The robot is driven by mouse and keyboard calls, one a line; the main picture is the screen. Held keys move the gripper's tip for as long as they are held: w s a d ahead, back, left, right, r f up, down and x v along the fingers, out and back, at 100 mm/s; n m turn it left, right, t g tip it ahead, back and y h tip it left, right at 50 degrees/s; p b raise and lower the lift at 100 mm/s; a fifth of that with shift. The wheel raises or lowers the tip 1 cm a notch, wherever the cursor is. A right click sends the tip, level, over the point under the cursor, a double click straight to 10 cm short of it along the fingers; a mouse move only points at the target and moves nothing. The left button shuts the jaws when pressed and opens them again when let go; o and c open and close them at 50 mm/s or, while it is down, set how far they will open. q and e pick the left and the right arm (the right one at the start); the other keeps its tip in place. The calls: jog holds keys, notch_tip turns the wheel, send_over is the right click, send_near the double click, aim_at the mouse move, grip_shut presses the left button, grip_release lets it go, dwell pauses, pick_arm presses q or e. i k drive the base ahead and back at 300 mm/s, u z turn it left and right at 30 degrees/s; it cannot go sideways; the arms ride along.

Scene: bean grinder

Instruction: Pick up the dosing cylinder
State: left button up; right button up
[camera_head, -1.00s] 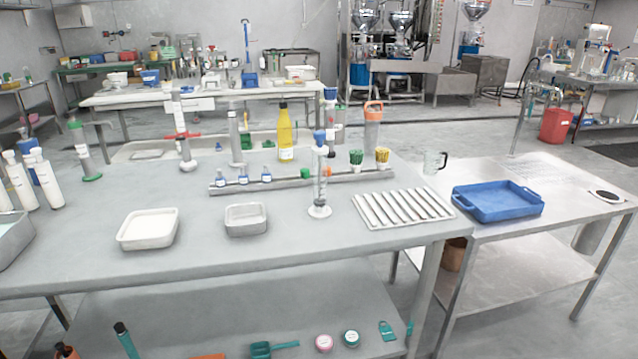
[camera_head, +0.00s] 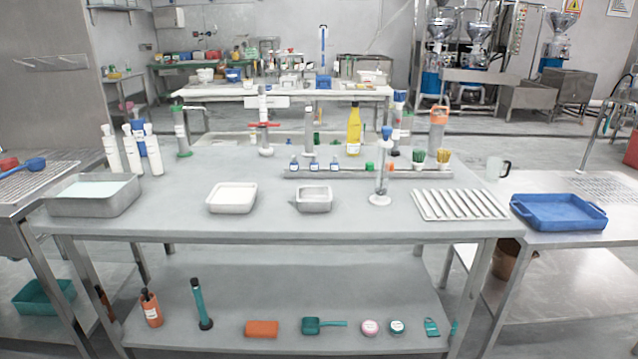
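A slim clear cylinder (camera_head: 382,172) with a blue top and a round white base stands upright near the front right of the grey table (camera_head: 270,222). It looks like the dosing cylinder, though other tall cylinders stand behind it. These include one with a red collar (camera_head: 264,130), one with a green top (camera_head: 181,132) and one with an orange handle (camera_head: 438,130). Neither of my grippers is in view, and nothing touches the clear cylinder.
A rack strip (camera_head: 345,174) with small bottles lies behind the cylinder. A slatted tray (camera_head: 458,205) lies to its right, a small metal tray (camera_head: 314,205) and white tray (camera_head: 232,208) to its left. A blue tray (camera_head: 557,224) is on the right-hand table. The table's front strip is clear.

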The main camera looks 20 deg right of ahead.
aim_at(380, 198)
jog(key=u, duration=0.6)
jog(key=i, duration=1.25)
jog(key=z, duration=1)
